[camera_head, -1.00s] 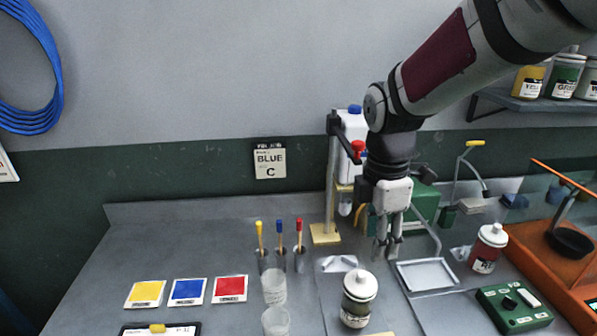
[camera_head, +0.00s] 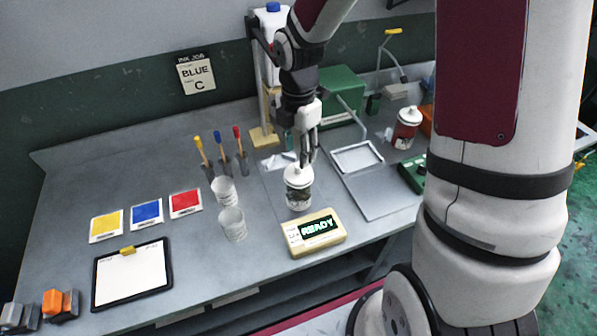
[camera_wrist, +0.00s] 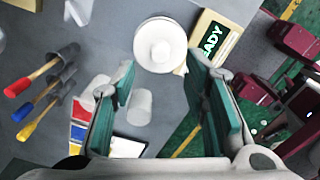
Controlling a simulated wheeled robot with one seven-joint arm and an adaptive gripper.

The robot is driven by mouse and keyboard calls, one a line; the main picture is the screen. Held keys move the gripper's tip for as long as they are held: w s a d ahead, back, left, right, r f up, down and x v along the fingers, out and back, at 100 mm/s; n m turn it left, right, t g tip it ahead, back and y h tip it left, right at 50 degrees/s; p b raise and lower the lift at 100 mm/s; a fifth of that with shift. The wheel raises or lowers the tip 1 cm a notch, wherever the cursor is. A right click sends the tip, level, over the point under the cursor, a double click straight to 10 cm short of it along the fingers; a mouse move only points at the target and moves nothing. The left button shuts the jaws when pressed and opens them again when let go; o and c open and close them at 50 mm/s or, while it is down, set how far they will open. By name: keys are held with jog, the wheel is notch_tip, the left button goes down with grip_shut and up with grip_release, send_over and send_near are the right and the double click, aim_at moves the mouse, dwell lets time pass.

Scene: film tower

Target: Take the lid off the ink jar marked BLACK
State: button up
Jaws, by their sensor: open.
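A jar (camera_head: 298,196) with a white knobbed lid (camera_head: 298,174) and a dark body stands on the bench; I cannot read its label. The lid is on the jar. My gripper (camera_head: 306,160) points down close above and slightly beyond the lid. In the wrist view, the round white lid (camera_wrist: 160,45) shows from above, just past my open, green-padded fingers (camera_wrist: 160,70). Nothing is between the fingers. Whether a fingertip touches the lid cannot be told.
A scale reading READY (camera_head: 314,232) sits just in front of the jar. Two clear cups (camera_head: 232,223) stand to its left. A clipboard (camera_head: 131,275) lies front left.

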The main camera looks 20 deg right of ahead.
aim_at(299, 170)
jog(key=shift+f+p, duration=0.45)
jog(key=shift+f, duration=2.25)
grip_shut()
